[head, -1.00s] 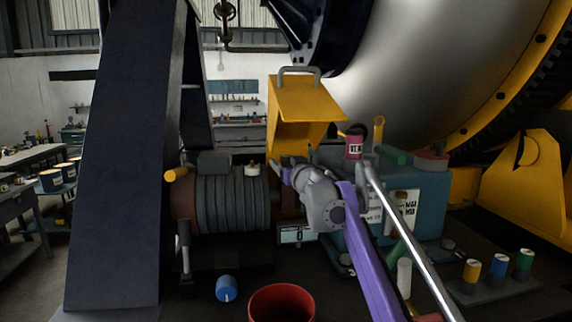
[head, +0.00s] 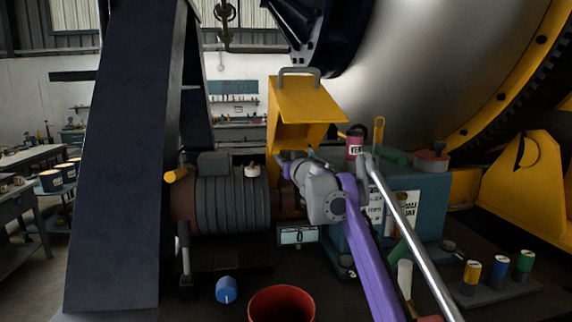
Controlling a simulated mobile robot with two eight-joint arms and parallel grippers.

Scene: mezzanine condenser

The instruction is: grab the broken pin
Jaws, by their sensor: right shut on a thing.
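My right arm reaches in from the lower right. Its gripper (head: 288,163) is at the coupling under the raised yellow guard (head: 310,103), between the ribbed motor (head: 232,200) and the teal gearbox (head: 428,192). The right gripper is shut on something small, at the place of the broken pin. The pin itself cannot be made out; the gripper, wrist and dark shadow hide it. My left gripper is not in view.
A red bucket (head: 281,304) and a blue cylinder (head: 229,289) stand in front. A pink can (head: 355,146) stands on the gearbox. A dark post (head: 125,160) blocks the left.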

